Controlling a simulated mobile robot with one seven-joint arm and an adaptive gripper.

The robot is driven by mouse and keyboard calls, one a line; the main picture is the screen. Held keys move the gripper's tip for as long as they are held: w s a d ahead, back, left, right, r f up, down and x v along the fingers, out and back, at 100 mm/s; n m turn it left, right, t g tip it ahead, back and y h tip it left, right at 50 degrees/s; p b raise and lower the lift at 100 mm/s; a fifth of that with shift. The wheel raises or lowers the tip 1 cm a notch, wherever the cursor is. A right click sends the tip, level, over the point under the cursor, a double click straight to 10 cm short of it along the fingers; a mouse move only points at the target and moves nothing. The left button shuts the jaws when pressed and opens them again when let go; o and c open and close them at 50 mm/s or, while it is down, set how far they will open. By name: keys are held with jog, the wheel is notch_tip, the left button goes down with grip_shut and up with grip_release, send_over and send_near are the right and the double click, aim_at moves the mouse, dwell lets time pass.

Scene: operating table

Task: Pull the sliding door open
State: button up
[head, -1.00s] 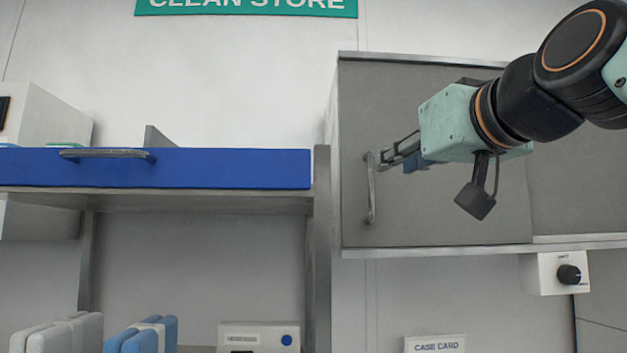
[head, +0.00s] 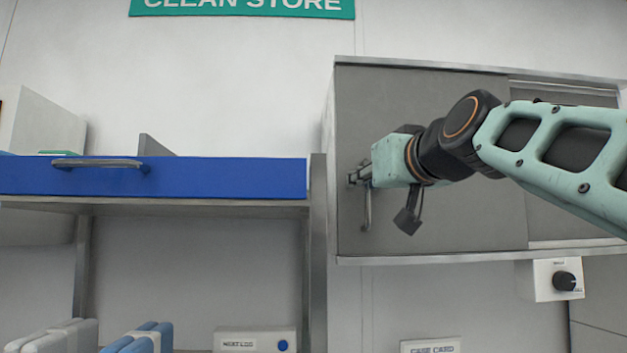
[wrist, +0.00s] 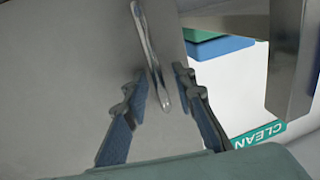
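The grey sliding door (head: 455,225) forms the left front of a wall cabinet, with its right edge near the cabinet's middle. Its upright metal bar handle (head: 367,212) is near the door's left edge, its upper part hidden behind my gripper (head: 356,177). In the wrist view, the handle (wrist: 146,32) runs down between the two blue-grey fingers of my gripper (wrist: 160,77). The fingers are apart, with a gap on each side of the bar. I cannot tell whether either finger touches it.
A post (head: 319,250) and a shelf unit with a blue drawer front (head: 220,180) stand left of the cabinet. A control box with a black knob (head: 556,280) hangs below the cabinet. A green sign (head: 245,6) is on the wall.

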grip_shut()
jog(key=shift+d, duration=0.1)
dwell(0.5)
